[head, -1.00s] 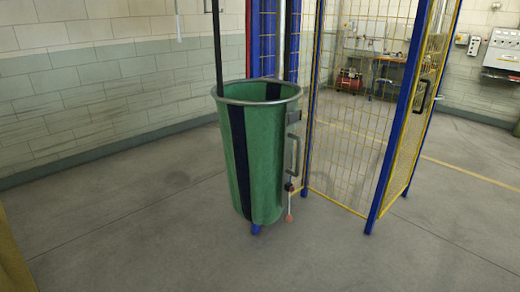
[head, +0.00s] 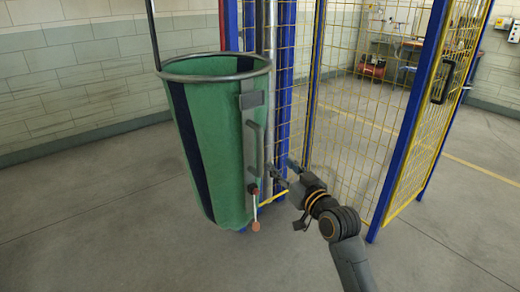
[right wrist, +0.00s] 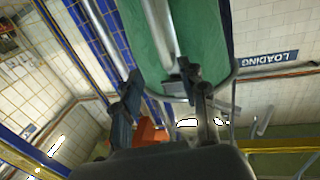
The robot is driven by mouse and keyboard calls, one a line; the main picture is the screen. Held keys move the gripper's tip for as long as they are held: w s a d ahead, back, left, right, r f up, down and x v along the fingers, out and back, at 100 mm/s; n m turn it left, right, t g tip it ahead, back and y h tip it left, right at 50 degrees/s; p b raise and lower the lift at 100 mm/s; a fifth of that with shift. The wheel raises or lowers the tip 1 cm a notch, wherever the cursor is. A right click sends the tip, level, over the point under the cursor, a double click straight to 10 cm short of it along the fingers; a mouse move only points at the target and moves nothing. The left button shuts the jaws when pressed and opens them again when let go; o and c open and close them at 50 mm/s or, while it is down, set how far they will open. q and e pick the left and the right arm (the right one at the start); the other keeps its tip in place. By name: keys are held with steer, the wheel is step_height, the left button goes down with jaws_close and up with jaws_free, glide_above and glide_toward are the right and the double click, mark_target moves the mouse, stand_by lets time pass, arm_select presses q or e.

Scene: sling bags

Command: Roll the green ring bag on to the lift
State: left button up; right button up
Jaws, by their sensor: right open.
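The green ring bag (head: 222,140) stands upright, a tall green tub with dark stripes and a metal ring (head: 213,77) round its open top. A grey-green handle (head: 256,147) and a red-tipped lever (head: 255,205) are on its right side. My right gripper (head: 282,172) is open beside the bag, just right of the handle and low on it. The right wrist view shows its two spread fingers (right wrist: 163,92) with the green bag (right wrist: 190,40) beyond them. I cannot tell whether they touch it. My left gripper is out of view.
A blue-framed cage with yellow mesh (head: 345,110), seemingly the lift, stands right behind the bag. Its mesh door (head: 420,130) with a black handle stands at the right. A block wall (head: 80,90) runs along the left. Open floor (head: 90,220) lies left and in front.

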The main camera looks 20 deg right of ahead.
mark_target(262, 146)
steer(key=w, duration=0.4)
steer(key=w+a+p, duration=0.1)
steer(key=w, duration=0.4)
steer(key=w+a, duration=0.1)
steer(key=w, duration=0.3)
steer(key=shift+w+a+r, duration=0.1)
steer(key=shift+w+r, duration=0.15)
jaws_close()
